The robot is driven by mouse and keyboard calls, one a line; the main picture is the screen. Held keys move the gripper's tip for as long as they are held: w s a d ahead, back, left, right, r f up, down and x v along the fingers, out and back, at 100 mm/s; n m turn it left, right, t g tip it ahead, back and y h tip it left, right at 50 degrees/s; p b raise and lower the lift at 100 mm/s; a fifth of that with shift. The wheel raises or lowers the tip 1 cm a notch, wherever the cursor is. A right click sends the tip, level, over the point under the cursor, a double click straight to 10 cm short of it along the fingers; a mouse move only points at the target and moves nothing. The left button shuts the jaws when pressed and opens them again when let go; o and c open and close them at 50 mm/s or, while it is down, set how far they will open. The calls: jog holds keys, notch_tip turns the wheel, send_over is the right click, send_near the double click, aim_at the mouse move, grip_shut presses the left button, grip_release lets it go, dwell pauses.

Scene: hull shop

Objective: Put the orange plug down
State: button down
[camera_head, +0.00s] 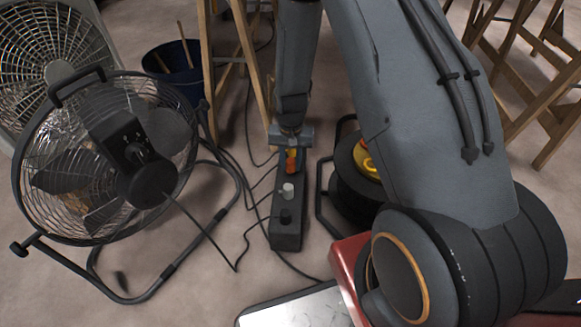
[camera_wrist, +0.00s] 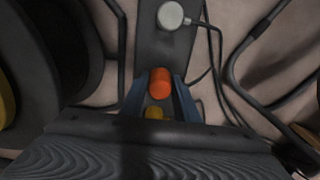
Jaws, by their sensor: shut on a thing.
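The orange plug (camera_head: 291,160) is between the jaws of my gripper (camera_head: 290,155), at the far end of a dark power strip (camera_head: 287,236). In the wrist view the orange plug (camera_wrist: 159,81) shows between the two blue-grey fingers of my gripper (camera_wrist: 158,88), which is shut on it. A small yellow-orange part (camera_wrist: 155,112) shows just behind it. I cannot tell whether the plug touches the strip or hangs just above it. A whitish plug (camera_head: 288,190) and a black plug (camera_head: 286,215) stand in the strip, nearer the camera.
A black floor fan (camera_head: 135,165) stands at left, its cord and other cables lying around the strip. A cable reel (camera_head: 357,180) is close on the right. A dark blue bucket (camera_head: 174,72) and wooden trestles (camera_head: 251,75) are behind. A red object (camera_head: 349,262) is in front right.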

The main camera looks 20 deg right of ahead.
jog(key=shift+f, duration=0.55)
jog(key=shift+f, duration=0.1)
jog(key=shift+f, duration=0.25)
jog(key=c, duration=1.4)
grip_release()
jog(key=shift+o, duration=0.2)
